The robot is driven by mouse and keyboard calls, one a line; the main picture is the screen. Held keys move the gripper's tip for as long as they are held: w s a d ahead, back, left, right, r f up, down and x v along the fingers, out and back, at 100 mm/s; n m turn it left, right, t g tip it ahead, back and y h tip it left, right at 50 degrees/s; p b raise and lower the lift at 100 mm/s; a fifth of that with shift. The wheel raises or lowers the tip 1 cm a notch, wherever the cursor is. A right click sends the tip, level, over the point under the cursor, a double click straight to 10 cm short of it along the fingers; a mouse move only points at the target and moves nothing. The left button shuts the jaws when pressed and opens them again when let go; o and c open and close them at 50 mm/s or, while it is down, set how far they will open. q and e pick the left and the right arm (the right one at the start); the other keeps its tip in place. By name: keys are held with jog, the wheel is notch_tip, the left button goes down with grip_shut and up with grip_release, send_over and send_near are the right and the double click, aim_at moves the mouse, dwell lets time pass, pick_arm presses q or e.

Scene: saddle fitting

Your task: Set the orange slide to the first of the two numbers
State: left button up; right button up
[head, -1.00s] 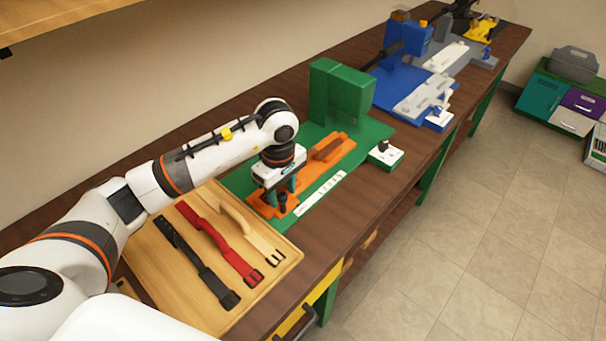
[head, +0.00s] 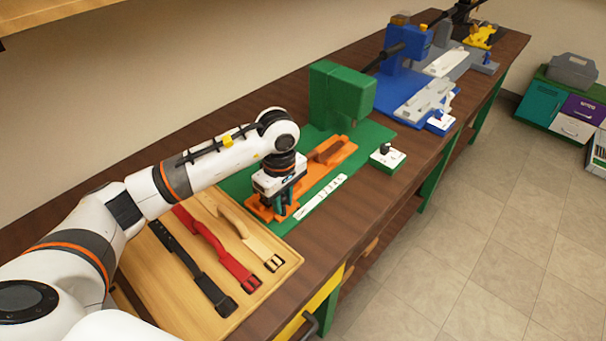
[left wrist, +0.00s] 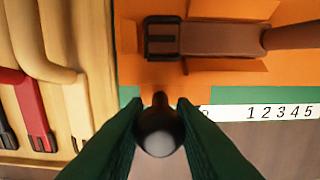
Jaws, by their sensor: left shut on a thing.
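The orange slide (head: 318,183) lies on the green base plate of the press, and it fills the upper part of the left wrist view (left wrist: 220,78). A black round knob (left wrist: 160,132) stands at its near edge. My left gripper (head: 286,208) is shut on this knob; in the left wrist view its green fingers (left wrist: 160,125) flank it. A white scale strip (head: 322,197) runs along the slide's front edge. Its numerals 1 to 5 read in the left wrist view (left wrist: 282,112), to the right of the knob. My right gripper is not in view.
A brown strap with a dark buckle (left wrist: 162,38) lies in the slide's channel. A wooden tray (head: 160,290) with black, red and tan straps is at left. The green press block (head: 340,95) stands behind. A small green-and-white box with a black knob (head: 387,158) is at right.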

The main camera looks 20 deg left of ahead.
pick_arm(q)
jog(key=shift+w, duration=0.25)
jog(key=shift+w+d, duration=0.1)
jog(key=shift+d, duration=0.05)
jog(key=shift+w+b, duration=0.3)
jog(key=shift+b, duration=0.2)
jog(key=shift+w+d+b, duration=0.35)
jog(key=shift+w+b, duration=0.3)
jog(key=shift+w, duration=0.25)
jog(key=shift+w+d+b, duration=0.35)
jog(key=shift+w+b, duration=0.35)
jog(key=shift+w, duration=0.2)
jog(key=shift+w+d+b, duration=0.35)
jog(key=shift+w+b, duration=0.3)
jog(key=shift+w, duration=0.25)
jog(key=shift+s+a, duration=0.1)
jog(key=shift+s, duration=0.1)
